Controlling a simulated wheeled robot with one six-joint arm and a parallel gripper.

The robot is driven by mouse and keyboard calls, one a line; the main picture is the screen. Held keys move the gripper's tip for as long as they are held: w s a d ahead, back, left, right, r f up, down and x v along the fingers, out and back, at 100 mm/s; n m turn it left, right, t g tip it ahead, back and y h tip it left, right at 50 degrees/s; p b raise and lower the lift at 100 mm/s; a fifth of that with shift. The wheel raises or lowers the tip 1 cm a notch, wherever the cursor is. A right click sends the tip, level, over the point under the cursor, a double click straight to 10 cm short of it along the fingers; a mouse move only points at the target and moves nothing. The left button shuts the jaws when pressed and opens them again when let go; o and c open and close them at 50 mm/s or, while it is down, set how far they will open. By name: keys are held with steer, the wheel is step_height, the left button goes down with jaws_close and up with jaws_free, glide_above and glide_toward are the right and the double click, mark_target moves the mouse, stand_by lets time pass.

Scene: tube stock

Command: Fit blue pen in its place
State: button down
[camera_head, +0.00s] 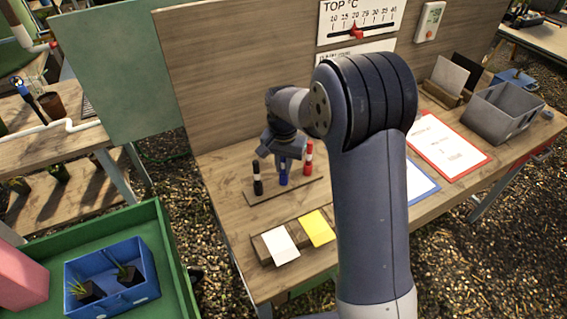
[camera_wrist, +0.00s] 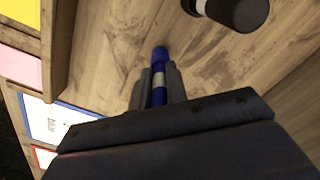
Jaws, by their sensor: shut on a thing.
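The blue pen (camera_head: 283,179), blue with a white band, is between the black pen (camera_head: 258,187) and the red pen (camera_head: 308,158) over the wooden pen board (camera_head: 290,191). My gripper (camera_head: 284,163) is shut on it from above. In the wrist view, the two fingers of my gripper (camera_wrist: 159,82) close on the blue pen (camera_wrist: 160,54) around its white band, with one blue end sticking out beyond them. The lower end is at or close to the board; I cannot tell if it sits in a hole. The black and red pens stand upright.
A wooden block with white (camera_head: 281,245) and yellow (camera_head: 317,228) cards lies in front of the board. A tall wooden panel (camera_head: 230,80) stands behind. A red-framed sheet (camera_head: 447,145) and a grey bin (camera_head: 503,110) are to the right. A dark round end (camera_wrist: 240,12) shows close by in the wrist view.

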steer(key=shift+f, duration=0.1)
steer(key=c, duration=1.3)
jaws_free()
step_height(320, 180, up, 11)
steer(key=shift+f+b, duration=0.1)
steer(key=shift+b, duration=0.3)
step_height(320, 180, down, 11)
steer(key=shift+r+p, duration=0.15)
steer(key=shift+p, duration=0.3)
steer(key=shift+w+r+p, duration=0.1)
steer(key=shift+r+p, duration=0.3)
steer(key=shift+r, duration=0.5)
